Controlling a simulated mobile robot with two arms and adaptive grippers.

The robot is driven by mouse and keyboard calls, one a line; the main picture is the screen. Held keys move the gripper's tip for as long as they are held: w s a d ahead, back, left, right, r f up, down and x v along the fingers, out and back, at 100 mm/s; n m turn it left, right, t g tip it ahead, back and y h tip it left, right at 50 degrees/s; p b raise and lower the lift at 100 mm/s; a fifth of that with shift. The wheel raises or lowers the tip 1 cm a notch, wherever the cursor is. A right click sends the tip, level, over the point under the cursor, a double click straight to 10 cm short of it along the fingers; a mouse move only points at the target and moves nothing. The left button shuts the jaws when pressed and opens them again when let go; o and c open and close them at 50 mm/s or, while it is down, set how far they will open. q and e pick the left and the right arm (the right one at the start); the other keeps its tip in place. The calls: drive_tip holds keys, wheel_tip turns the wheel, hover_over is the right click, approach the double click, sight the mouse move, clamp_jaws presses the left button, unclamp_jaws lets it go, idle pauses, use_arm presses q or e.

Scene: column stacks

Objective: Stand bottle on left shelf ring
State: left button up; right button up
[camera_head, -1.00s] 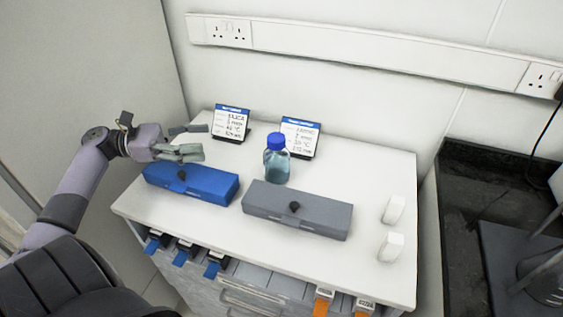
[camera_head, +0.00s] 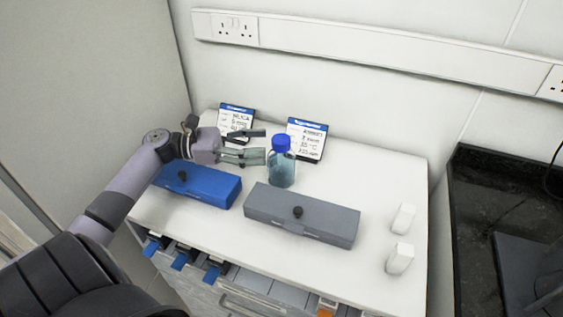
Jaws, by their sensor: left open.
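A clear bottle (camera_head: 281,170) with a blue cap and bluish contents stands upright on the white bench top (camera_head: 375,185), behind the grey box. My left gripper (camera_head: 262,144) is open, just left of the bottle, with its fingers pointing toward it. The fingertips look close to the bottle; I cannot tell whether they touch it. No shelf ring can be made out in this view. My right gripper is not in view.
A blue box (camera_head: 205,186) lies under my left arm and a grey box (camera_head: 300,215) lies in front of the bottle. Two label stands (camera_head: 306,139) are behind. Two white blocks (camera_head: 401,238) stand at the right. Bench top between is clear.

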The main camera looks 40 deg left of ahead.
sight(281, 140)
use_arm(q)
drive_tip(key=shift+p+x, duration=0.7)
drive_tip(key=shift+x, duration=2.35)
drive_tip(key=shift+a, duration=0.1)
drive_tip(key=shift+c, duration=0.2)
clamp_jaws()
